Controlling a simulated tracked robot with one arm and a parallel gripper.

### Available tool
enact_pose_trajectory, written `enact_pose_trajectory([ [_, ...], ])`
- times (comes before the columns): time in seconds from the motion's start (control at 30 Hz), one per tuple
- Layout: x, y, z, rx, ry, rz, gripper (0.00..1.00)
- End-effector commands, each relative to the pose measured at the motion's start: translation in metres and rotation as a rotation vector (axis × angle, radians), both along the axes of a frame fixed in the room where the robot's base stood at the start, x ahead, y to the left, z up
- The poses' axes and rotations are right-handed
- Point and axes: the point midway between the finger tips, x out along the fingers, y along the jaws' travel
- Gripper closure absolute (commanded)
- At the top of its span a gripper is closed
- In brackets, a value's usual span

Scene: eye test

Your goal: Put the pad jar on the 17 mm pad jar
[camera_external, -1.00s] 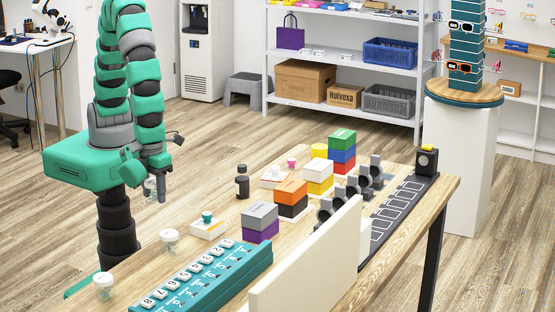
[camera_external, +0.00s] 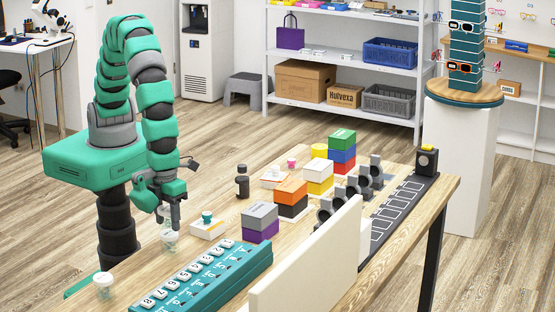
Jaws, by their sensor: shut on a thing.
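My gripper (camera_external: 172,217) is shut on a small clear, whitish pad jar (camera_external: 163,213), which the fingers partly hide. It is at the table's near-left side, right over a second whitish pad jar (camera_external: 168,240) standing on the table. The held jar looks upright and lined up with the lower jar. I cannot tell whether the two touch. A third pad jar with a white lid (camera_external: 103,284) stands apart at the table's left corner. No size marks on the jars are readable, so I cannot tell from print which is the 17 mm one.
A teal numbered case (camera_external: 205,280) lies in front on the wooden table (camera_external: 130,268). A white box with a teal item (camera_external: 207,228) stands close right of the gripper. Stacked coloured boxes (camera_external: 260,222), a dark bottle (camera_external: 242,182) and a white panel (camera_external: 310,260) are further right.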

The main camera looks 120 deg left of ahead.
Motion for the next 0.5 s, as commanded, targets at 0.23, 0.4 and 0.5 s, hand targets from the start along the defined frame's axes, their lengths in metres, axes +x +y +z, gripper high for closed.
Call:
enact_pose_trajectory([
  [0.23, 0.0001, -0.0001, -0.0106, -0.001, -0.001, 0.0, 0.8],
  [0.4, 0.0, -0.0001, -0.0121, 0.0, -0.001, 0.0, 0.8],
  [0.5, 0.0, -0.0002, -0.0123, -0.001, -0.001, 0.0, 0.38],
])
